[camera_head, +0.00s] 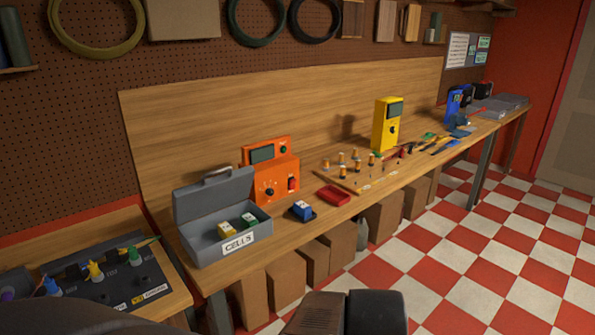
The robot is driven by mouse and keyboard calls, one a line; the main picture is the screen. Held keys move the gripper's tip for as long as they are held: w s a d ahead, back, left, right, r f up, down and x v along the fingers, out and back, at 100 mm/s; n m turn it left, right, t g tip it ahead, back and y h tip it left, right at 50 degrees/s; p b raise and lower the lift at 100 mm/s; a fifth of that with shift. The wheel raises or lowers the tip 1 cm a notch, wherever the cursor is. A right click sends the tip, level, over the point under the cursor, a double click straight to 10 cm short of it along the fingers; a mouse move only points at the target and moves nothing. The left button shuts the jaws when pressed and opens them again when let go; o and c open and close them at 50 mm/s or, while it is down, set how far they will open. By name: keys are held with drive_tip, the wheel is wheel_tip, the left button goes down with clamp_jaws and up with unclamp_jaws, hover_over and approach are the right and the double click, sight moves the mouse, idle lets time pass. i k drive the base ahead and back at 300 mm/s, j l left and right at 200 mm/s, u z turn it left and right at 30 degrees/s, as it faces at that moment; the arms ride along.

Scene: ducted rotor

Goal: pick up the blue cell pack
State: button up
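A small blue cell pack (302,209) with a white patch on top sits in a dark shallow holder on the wooden workbench (225,277). It is right of the open grey case (194,249) labelled CELLS. In that case are a yellow pack (227,229) and a green pack (249,220). Dark blocky parts at the bottom centre seem to be the end of my arm, my gripper (345,313). They are cut off by the picture's lower edge, well below and apart from the blue cell pack. I cannot tell whether the fingers are open.
An orange device (272,172) stands behind the blue pack. A red tray (334,196) lies to its right, then a wooden rack (345,181) with small parts and a yellow meter (387,124). Brown boxes (284,273) stand under the bench. The checkered floor (460,262) at right is clear.

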sight(303, 209)
drive_tip(key=i+z, duration=0.3)
drive_tip(key=i, duration=0.25)
drive_tip(key=i+j+z, duration=0.25)
drive_tip(key=i, duration=0.25)
drive_tip(key=i+j+z, duration=0.3)
drive_tip(key=i, duration=0.2)
